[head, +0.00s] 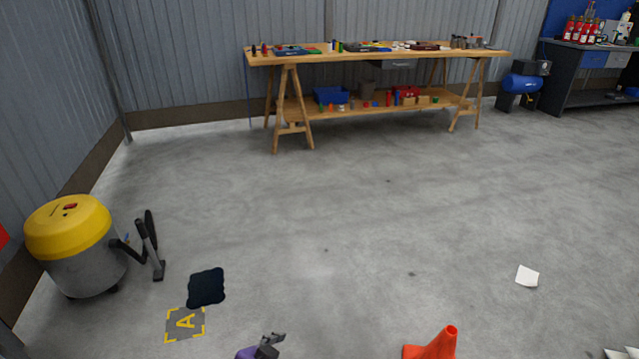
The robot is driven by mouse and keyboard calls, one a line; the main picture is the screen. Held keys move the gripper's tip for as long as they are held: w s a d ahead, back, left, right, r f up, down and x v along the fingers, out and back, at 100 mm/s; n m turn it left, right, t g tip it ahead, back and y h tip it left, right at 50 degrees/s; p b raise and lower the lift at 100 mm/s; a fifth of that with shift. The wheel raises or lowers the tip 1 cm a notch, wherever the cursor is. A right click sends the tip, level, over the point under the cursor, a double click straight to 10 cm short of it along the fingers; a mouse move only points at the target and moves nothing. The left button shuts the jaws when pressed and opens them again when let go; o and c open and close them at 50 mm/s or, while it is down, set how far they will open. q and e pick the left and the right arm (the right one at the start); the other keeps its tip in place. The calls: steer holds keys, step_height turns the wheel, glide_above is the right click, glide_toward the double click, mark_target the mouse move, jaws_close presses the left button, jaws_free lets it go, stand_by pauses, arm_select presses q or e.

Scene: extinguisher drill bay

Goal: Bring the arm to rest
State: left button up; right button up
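My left gripper (274,341) shows at the bottom edge, left of the middle, as a small dark tip beside a purple part. Most of it and its arm lie below the picture. I cannot tell whether its fingers are open or shut. Nothing is seen held in it. It appears over bare concrete floor, to the right of a yellow floor mark with the letter A (185,323). My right gripper is not in view.
A yellow-topped vacuum (75,262) stands at left, near a dark cloth (206,287). An orange cone (436,345) is cut off at the bottom. White paper (527,276) lies right. A wooden workbench (370,58) stands at the back. The middle floor is clear.

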arm_select(q)
steer(key=s+a+r+n+y+p, duration=0.1)
steer(key=s+a+r+n+p, duration=0.1)
steer(key=s+a+r+p, duration=0.2)
steer(key=s+a+r+n+y+p, duration=0.2)
steer(key=s+a+r+p, duration=0.2)
steer(key=s, duration=1.4)
steer(key=s+a+r+n+y+p, duration=0.1)
steer(key=s+a+r+p, duration=0.3)
steer(key=s+r+p, duration=0.4)
steer(key=shift+s+a+r+n+t+y+p, duration=0.4)
steer(key=shift+s+n+p, duration=0.5)
steer(key=shift+s+p, duration=1.9)
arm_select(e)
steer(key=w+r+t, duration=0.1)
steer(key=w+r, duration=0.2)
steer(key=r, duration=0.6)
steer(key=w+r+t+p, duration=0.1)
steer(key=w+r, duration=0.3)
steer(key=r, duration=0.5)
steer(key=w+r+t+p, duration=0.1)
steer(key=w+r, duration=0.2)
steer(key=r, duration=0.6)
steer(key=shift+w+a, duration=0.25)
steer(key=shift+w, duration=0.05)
arm_select(q)
steer(key=shift+w, duration=1)
